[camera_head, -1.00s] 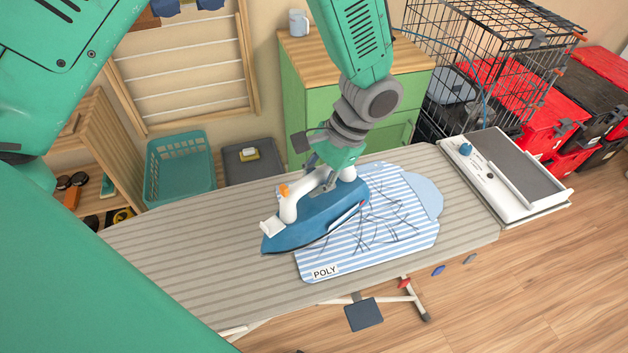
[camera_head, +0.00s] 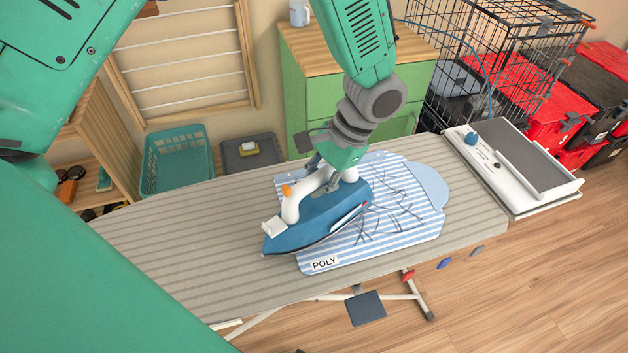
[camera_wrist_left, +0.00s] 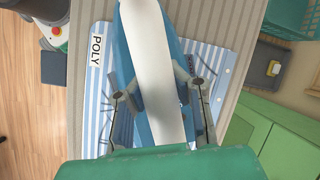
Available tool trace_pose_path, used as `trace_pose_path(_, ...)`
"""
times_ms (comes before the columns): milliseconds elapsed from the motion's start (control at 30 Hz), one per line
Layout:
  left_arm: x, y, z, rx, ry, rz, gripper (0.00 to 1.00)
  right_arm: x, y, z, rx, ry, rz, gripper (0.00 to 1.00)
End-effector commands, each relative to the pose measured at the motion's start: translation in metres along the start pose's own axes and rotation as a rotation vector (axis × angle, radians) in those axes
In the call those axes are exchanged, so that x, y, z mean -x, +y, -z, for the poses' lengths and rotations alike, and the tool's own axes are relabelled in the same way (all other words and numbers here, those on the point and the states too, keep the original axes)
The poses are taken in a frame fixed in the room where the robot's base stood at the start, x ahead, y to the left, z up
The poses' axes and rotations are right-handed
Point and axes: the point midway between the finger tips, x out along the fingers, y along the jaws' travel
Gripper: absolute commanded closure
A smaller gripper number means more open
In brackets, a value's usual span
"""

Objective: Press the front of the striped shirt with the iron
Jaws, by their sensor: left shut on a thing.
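The blue and white striped shirt (camera_head: 422,226) lies flat on the ironing board (camera_head: 170,250), with dark crease lines on its right part and a "POLY" label at its near edge. My left gripper (camera_head: 332,180) is shut on the white handle of the blue iron (camera_head: 318,218). The iron is over the shirt's left part, its tip pointing left past the shirt's edge; I cannot tell whether its plate touches the cloth. The wrist view shows the fingers (camera_wrist_left: 160,95) on either side of the white handle (camera_wrist_left: 152,60). My right gripper is not in view.
A white unit with a blue knob (camera_head: 515,170) stands at the board's right end. A green cabinet (camera_head: 297,95), a teal basket (camera_head: 178,160) and a wire crate (camera_head: 490,60) stand behind. The board's left part is bare.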

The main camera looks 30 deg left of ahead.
Motion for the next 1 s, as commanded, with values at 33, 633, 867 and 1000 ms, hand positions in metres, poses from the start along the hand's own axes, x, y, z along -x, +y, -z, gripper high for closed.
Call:
trace_pose_path(33, 0.002, 0.0, 0.0, 0.0, 0.002, 0.002, 1.0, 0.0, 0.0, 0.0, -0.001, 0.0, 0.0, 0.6)
trace_pose_path(633, -0.007, -0.002, 0.003, -0.001, 0.002, -0.002, 1.0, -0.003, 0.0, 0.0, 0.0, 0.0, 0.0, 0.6)
trace_pose_path(867, -0.01, 0.001, 0.004, 0.0, 0.002, 0.0, 1.0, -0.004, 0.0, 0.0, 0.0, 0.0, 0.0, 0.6)
trace_pose_path(1000, -0.012, 0.001, 0.005, 0.0, 0.002, 0.0, 1.0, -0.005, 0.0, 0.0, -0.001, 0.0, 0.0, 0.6)
